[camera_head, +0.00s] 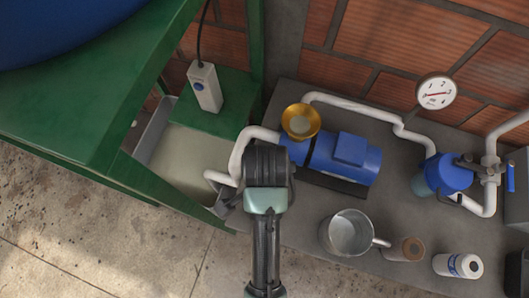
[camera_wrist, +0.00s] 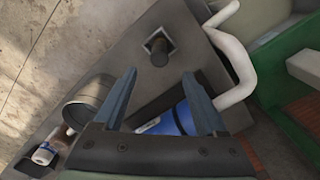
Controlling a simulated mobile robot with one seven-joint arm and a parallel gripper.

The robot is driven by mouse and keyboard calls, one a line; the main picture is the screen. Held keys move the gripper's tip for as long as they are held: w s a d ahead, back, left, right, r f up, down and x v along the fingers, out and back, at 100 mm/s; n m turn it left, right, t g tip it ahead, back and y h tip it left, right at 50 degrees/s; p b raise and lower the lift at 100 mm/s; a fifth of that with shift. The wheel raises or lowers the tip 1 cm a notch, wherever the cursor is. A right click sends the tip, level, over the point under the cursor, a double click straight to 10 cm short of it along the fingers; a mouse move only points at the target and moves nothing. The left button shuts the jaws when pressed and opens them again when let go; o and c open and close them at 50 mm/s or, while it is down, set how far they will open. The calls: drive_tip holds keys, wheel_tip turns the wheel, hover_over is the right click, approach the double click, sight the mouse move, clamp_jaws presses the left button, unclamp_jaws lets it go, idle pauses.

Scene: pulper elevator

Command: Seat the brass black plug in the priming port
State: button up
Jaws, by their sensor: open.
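A black, roughly cylindrical piece that looks like the plug (camera_wrist: 159,51) stands on a small square base on the grey slab in the wrist view. No brass shows on it there, and my arm seems to hide it in the head view. The brass funnel-like cup (camera_head: 301,121) sits on top of the blue pump (camera_head: 341,158) at the priming port; the port's opening cannot be made out. My gripper (camera_wrist: 160,73) is open and empty, its fingers apart, with the plug beyond the fingertips. The blue pump also shows between and behind the fingers in the wrist view (camera_wrist: 172,121).
White pipes (camera_head: 240,158) rise left of the pump. A green frame (camera_head: 110,120) stands at left. A gauge (camera_head: 436,92) is behind.

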drive_tip(key=f, duration=0.4)
drive_tip(key=s+f, duration=0.1)
drive_tip(key=f, duration=0.1)
drive_tip(key=shift+f, duration=0.2)
drive_tip(key=shift+w+f+p, duration=0.2)
drive_tip(key=shift+f+p, duration=0.1)
drive_tip(key=shift+f, duration=1.25)
drive_tip(key=shift+w+f+p, duration=0.15)
drive_tip(key=shift+f+p, duration=0.15)
drive_tip(key=shift+f, duration=1.2)
clamp_jaws()
